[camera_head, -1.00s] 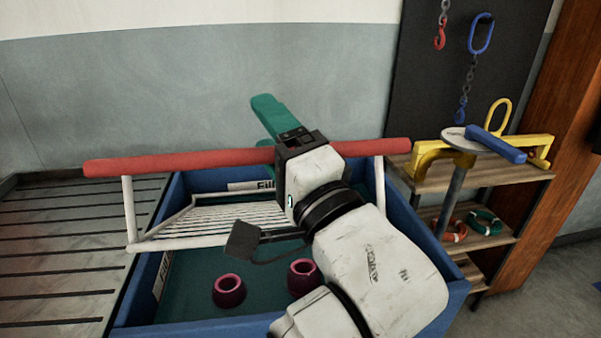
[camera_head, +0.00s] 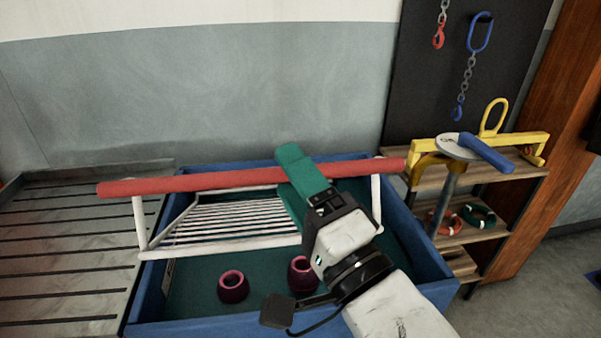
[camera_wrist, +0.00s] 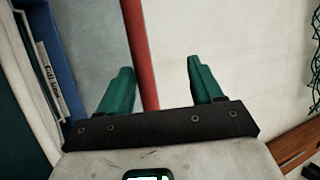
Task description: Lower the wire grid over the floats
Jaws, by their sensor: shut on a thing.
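The wire grid (camera_head: 220,247) is a white frame with thin bars, hung by white uprights from a red bar (camera_head: 200,182). It hangs over the blue crate (camera_head: 425,270), its left front corner overlapping the crate's left wall in the picture. Two maroon floats (camera_head: 233,287) (camera_head: 302,275) show inside the crate, in front of the grid; any others are hidden. My gripper (camera_head: 305,172) has green fingers at the red bar, right of its middle, and is shut on it. In the wrist view, the red bar (camera_wrist: 142,50) runs between my fingers (camera_wrist: 160,80).
A slatted grey bench (camera_head: 70,270) stands left of the crate. On the right, a wooden shelf (camera_head: 500,185) holds a yellow tool (camera_head: 520,143) and a round plate with a blue handle (camera_head: 488,153). Chains with hooks (camera_head: 470,70) hang behind. A wall is close behind the crate.

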